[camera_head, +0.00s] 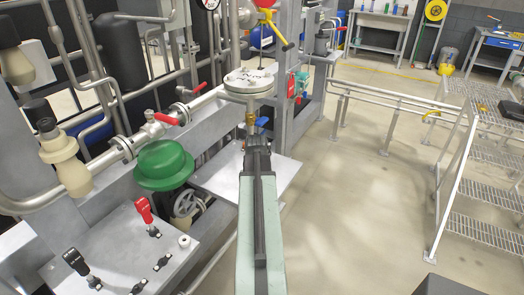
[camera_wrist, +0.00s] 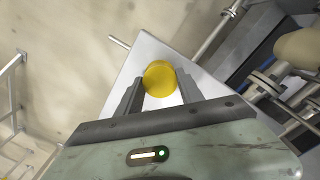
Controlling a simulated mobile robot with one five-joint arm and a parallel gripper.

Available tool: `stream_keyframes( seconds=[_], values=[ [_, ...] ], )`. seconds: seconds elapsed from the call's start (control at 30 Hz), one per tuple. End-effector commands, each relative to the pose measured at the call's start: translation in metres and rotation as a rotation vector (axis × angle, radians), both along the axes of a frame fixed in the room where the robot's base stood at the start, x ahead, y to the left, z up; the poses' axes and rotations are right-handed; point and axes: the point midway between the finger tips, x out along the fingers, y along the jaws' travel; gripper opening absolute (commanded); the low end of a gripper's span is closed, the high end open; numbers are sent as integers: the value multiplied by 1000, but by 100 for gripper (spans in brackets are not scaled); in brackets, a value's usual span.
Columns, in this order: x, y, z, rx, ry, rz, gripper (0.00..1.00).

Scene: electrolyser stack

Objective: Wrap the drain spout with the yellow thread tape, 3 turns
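The yellow thread tape (camera_wrist: 160,79) is a round yellow roll in the wrist view. It sits between the two fingertips of my gripper (camera_wrist: 160,82), which appear to touch it on both sides. In the head view my gripper (camera_head: 257,148) reaches away from me, and the roll is hidden there. A brass drain spout (camera_head: 250,121) hangs below a round pale flange, just beyond my gripper's end, with a blue handle (camera_head: 262,122) beside it. I cannot tell the gap between spout and gripper. The spout is not seen in the wrist view.
A flat grey plate (camera_head: 279,172) lies below my gripper; it also shows in the wrist view (camera_wrist: 145,60). A green domed actuator (camera_head: 165,163) and red-handled valves (camera_head: 166,119) crowd the left. Open floor and metal steps (camera_head: 487,188) are on the right.

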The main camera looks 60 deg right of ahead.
Motion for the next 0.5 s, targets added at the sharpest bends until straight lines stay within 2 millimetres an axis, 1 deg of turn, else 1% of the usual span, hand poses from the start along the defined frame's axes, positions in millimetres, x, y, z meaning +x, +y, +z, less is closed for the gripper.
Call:
stream_keyframes(
  seconds=[0.17,0.5],
  values=[
    [0,0,3,0,0,-1,15],
    [-1,0,31,0,0,-1,15]
  ],
)
